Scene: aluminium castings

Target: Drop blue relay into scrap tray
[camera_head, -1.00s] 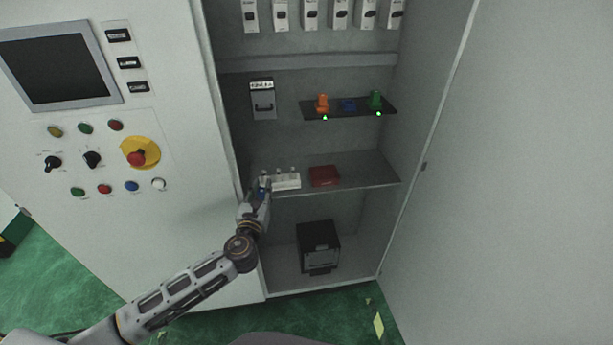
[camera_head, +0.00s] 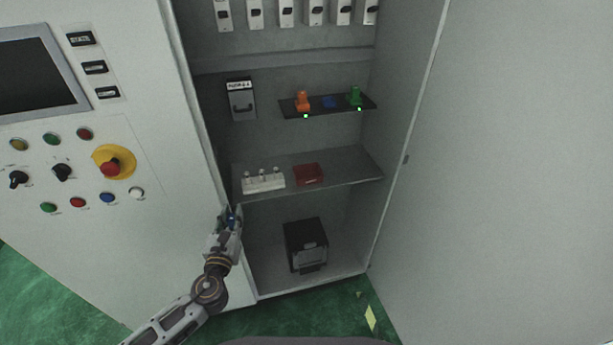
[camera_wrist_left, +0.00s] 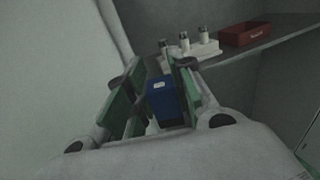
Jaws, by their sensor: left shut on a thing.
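My left gripper (camera_head: 229,219) is shut on a blue relay (camera_wrist_left: 165,103), which sits between the green finger pads in the left wrist view. In the head view the blue relay (camera_head: 232,221) is a small blue patch at the fingertips, in front of and below the left end of the middle shelf. The scrap tray is probably the small red tray (camera_head: 309,175) on that shelf; it also shows in the left wrist view (camera_wrist_left: 246,35), at the upper right. My right gripper is out of view.
A white block with several pegs (camera_head: 263,183) stands left of the red tray on the middle shelf (camera_head: 345,172). The upper shelf (camera_head: 328,111) bears orange, blue and green parts. A black box (camera_head: 306,244) stands on the cabinet floor. The open door (camera_head: 480,180) bounds the right side.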

